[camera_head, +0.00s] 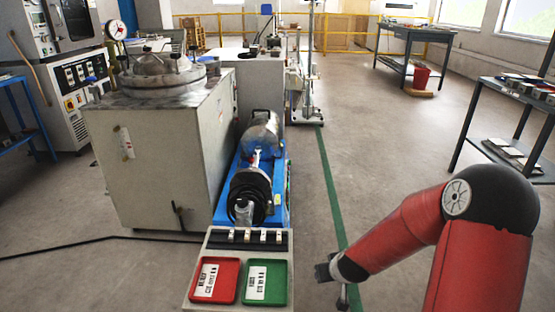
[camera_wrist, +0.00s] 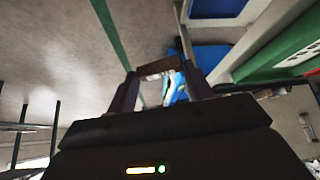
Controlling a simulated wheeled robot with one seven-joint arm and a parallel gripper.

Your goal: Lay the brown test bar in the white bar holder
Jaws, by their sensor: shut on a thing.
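The brown test bar (camera_wrist: 160,67) lies crosswise between the two fingertips of my gripper (camera_wrist: 159,76) in the wrist view. My gripper is shut on it and holds it in the air. In the head view my gripper (camera_head: 341,284) hangs low to the right of the trays, and the bar cannot be made out there. A dark strip with several small white blocks (camera_head: 248,237) lies behind the trays; these may be the white bar holder, but I cannot tell for sure.
A red tray (camera_head: 229,262) and a green tray (camera_head: 282,270) with labels lie on the bench front. Behind them stands a blue machine (camera_head: 285,200) with a dark cylinder, beside a large grey cabinet (camera_head: 160,165). The floor (camera_head: 385,160) right of the bench is open.

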